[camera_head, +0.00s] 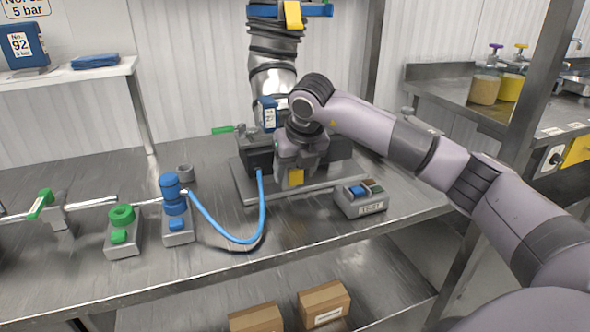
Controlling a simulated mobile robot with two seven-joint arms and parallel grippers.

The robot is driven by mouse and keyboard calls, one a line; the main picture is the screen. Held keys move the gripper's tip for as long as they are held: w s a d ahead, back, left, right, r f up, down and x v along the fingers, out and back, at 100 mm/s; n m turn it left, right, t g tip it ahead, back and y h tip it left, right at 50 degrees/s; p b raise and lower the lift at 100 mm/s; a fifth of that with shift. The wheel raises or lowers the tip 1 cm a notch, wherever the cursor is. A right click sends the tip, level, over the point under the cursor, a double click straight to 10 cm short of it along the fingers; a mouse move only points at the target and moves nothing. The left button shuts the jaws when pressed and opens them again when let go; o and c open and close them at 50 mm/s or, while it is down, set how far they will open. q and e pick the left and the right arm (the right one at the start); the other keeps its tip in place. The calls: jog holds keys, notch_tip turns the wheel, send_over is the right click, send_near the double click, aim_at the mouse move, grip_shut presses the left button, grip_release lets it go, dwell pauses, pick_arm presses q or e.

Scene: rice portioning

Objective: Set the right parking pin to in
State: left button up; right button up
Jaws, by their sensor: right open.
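My right arm comes in from the right and reaches down to a machine on the steel bench. My right gripper (294,160) is open, in front of the machine's dark body. A small yellow piece (295,177) shows right at the gripper's lower end. I cannot tell whether it is a pin on the machine or whether the fingers touch it. The machine's grey base plate (245,185) lies on the bench. No parking pin can be made out for certain, because the gripper and wrist hide much of the machine's front. My left gripper is not in view.
A blue hose (222,231) loops from the machine to a blue fitting (173,193). A green-knobbed block (122,235) stands left of it. A button box (361,198) sits right of the machine. A steel post (538,90) stands at the right.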

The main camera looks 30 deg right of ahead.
jog(key=shift+s+r, duration=0.1)
jog(key=v, duration=0.7)
dwell(0.5)
